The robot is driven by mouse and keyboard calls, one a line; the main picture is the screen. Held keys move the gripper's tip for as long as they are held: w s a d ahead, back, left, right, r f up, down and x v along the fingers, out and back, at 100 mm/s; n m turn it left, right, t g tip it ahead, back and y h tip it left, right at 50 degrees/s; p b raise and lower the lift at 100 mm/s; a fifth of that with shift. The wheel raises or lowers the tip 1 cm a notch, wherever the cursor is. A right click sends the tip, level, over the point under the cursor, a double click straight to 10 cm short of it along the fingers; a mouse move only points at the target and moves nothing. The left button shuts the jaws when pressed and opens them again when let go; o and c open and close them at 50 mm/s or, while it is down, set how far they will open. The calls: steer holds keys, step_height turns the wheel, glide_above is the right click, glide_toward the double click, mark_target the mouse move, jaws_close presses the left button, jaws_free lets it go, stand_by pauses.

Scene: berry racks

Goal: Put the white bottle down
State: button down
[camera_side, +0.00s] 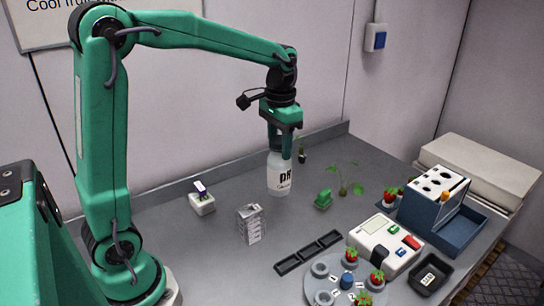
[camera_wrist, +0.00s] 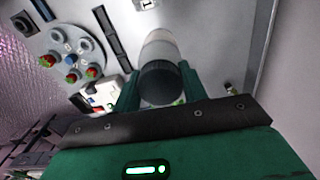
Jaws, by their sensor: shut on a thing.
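The white bottle (camera_side: 280,173) has dark lettering on its side and hangs upright under my gripper (camera_side: 283,140) in the side view. My gripper is shut on its upper part. The bottle's base appears to be above the grey bench, though the exact gap is hard to tell. In the wrist view the bottle (camera_wrist: 160,52) shows its dark cap between the two green fingers of my gripper (camera_wrist: 160,85). The fingers press on both sides of it.
A black tray (camera_side: 308,252), a round berry rack (camera_side: 318,291), a white device (camera_side: 384,245) and a blue rack (camera_side: 440,207) are to the right and front.

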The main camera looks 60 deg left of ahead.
steer(key=w+d, duration=0.3)
steer(key=w, duration=1.4)
steer(key=shift+d+n, duration=0.2)
steer(key=shift+n, duration=0.1)
steer(key=w+a+f, duration=0.4)
steer(key=a+f, duration=0.6)
steer(key=a, duration=0.1)
steer(key=shift+f, duration=0.5)
steer(key=c, duration=0.8)
jaws_free()
steer(key=shift+s+f, duration=0.1)
